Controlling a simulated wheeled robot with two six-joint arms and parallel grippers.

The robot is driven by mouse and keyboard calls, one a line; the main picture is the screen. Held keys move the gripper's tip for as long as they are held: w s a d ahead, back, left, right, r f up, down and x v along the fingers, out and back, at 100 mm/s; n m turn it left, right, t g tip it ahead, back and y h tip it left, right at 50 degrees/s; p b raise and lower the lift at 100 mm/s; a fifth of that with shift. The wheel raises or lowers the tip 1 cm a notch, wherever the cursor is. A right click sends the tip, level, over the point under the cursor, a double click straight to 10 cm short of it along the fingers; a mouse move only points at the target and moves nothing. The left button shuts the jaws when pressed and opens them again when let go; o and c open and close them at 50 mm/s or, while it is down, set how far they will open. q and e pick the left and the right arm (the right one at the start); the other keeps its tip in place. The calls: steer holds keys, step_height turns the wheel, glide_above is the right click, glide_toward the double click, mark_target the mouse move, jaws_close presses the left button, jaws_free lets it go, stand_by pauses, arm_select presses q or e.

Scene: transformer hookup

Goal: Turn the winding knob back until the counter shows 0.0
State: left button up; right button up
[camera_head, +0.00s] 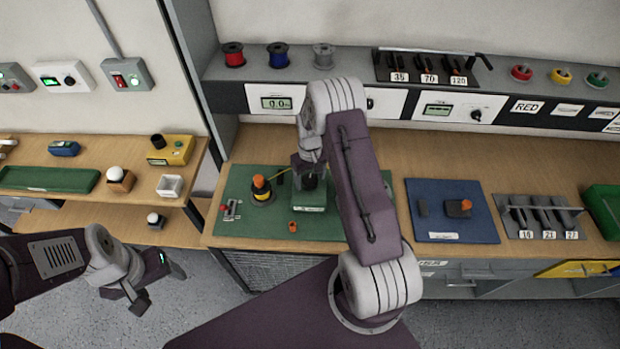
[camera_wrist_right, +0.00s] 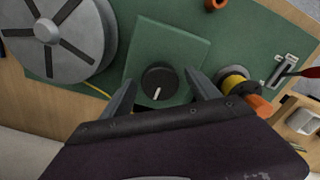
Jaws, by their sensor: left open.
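The winding knob (camera_wrist_right: 159,83) is black with a white pointer line, on a green block (camera_wrist_right: 180,48). In the right wrist view the fingers of my right gripper (camera_wrist_right: 162,80) are apart, one on each side of the knob, with gaps showing. In the head view this gripper (camera_head: 309,163) points down over the knob, which it partly hides. The counter (camera_head: 276,103) on the white panel behind seems to read 0.0, though the digits are small. My left gripper (camera_head: 157,285) is open and empty, low at the left, away from the bench.
A large grey reel (camera_wrist_right: 48,32) stands beside the knob block, and a yellow wire runs near it. A spool with an orange top (camera_head: 261,188) and a small lever device (camera_head: 231,210) are on the green mat (camera_head: 240,228). A blue mat (camera_head: 480,228) lies to the right.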

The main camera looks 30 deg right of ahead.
mark_target(310, 179)
step_height(310, 179, up, 9)
steer(key=shift+r+b, duration=0.1)
steer(key=shift+b, duration=1)
steer(key=shift+a, duration=0.1)
steer(key=s+a+r+n+t+b, duration=0.1)
steer(key=s+a+r+b, duration=0.1)
steer(key=s+a, duration=0.15)
steer(key=s+a+r+n+b, duration=0.1)
steer(key=s+a+r, duration=0.1)
steer(key=a, duration=0.3)
steer(key=s+a+f+m, duration=0.2)
steer(key=s+f, duration=0.2)
steer(key=s, duration=0.8)
steer(key=shift+s+a+f+b, duration=0.15)
steer(key=shift+s+b, duration=0.05)
steer(key=shift+b, duration=0.2)
